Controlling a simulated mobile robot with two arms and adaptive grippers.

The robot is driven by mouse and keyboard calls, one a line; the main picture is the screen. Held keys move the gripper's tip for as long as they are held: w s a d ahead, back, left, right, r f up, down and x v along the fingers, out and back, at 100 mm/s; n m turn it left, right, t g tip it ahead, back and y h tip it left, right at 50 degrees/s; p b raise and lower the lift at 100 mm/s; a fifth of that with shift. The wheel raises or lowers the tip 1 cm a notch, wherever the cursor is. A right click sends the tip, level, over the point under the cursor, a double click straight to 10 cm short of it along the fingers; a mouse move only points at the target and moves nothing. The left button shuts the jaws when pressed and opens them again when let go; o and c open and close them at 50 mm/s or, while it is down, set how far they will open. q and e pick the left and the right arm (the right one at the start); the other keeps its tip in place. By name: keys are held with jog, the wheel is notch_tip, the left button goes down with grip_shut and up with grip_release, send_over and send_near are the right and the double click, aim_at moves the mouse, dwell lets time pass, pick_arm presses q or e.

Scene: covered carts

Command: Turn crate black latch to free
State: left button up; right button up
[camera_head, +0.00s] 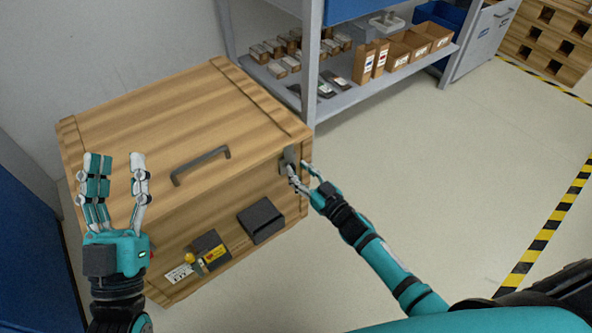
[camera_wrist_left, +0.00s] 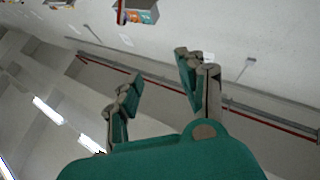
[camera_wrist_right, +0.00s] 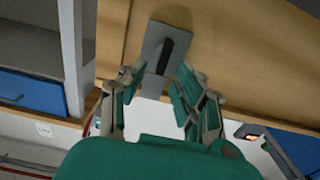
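The wooden crate (camera_head: 150,120) stands on the floor with its lid down. Its latch (camera_head: 290,155) sits at the upper right corner of the front, partly hidden by my right gripper (camera_head: 303,176). In the right wrist view the latch is a grey plate with a black handle (camera_wrist_right: 166,54), slightly tilted from upright. The right fingers are apart, one on each side of the handle's lower end; I cannot tell whether they touch it. My left gripper (camera_head: 115,172) is open and empty, fingers up, in front of the crate's left side.
The lid has a dark handle (camera_head: 201,165). A dark box (camera_head: 260,220), labels and a yellow knob (camera_head: 189,258) are on the crate front. A grey shelf (camera_head: 345,100) with bins stands behind right. Floor on the right is clear.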

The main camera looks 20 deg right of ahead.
pick_arm(q)
jog(key=shift+s+a+r+t, duration=0.1)
jog(key=shift+s+r+t, duration=0.7)
jog(key=shift+r, duration=0.15)
pick_arm(e)
jog(key=shift+x, duration=0.95)
jog(key=shift+c, duration=0.4)
grip_shut()
